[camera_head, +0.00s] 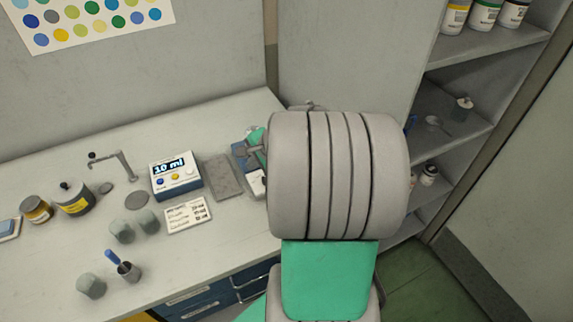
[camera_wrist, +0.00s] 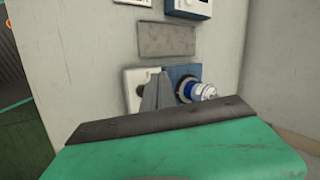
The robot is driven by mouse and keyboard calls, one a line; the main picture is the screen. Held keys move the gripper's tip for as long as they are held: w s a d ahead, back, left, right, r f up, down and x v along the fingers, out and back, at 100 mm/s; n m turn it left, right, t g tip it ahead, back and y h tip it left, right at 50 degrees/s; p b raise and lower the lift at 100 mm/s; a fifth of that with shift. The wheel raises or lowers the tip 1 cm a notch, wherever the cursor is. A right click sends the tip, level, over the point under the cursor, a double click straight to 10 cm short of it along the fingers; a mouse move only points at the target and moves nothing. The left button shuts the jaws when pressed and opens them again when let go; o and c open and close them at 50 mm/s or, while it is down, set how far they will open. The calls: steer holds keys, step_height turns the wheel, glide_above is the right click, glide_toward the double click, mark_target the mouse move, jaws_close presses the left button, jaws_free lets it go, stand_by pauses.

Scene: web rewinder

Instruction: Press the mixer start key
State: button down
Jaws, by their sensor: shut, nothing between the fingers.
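The mixer appears to be the blue and white unit. In the wrist view its blue part (camera_wrist: 181,72) carries a silver and blue cylindrical fitting (camera_wrist: 203,92), and its white panel (camera_wrist: 130,77) lies to the left. A dark round key (camera_wrist: 140,90) shows on the white panel, partly covered by my fingers. My gripper (camera_wrist: 158,78) is shut and empty, its grey fingertips just right of the key in the picture; I cannot tell whether they touch it. In the head view my arm hides most of the mixer, leaving a white corner (camera_head: 257,185) and a blue part (camera_head: 239,158).
Left of the mixer are a grey tray (camera_head: 222,177), a dispenser reading 10 ml (camera_head: 175,176), a white card (camera_head: 188,214), and grey cups (camera_head: 122,231). Jars (camera_head: 74,198) stand farther left. A wall rises behind the bench, and shelves (camera_head: 455,110) stand right.

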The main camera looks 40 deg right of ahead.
steer(key=s+d+m+t+h+p, duration=0.1)
steer(key=d+m+t, duration=0.1)
steer(key=d+m, duration=0.7)
steer(key=d, duration=0.3)
steer(key=shift+s+m, duration=0.3)
steer(key=shift+s, duration=0.1)
step_height(320, 180, down, 8)
steer(key=b, duration=0.7)
steer(key=shift+f, duration=0.35)
stand_by(0.4)
steer(key=shift+f, duration=0.45)
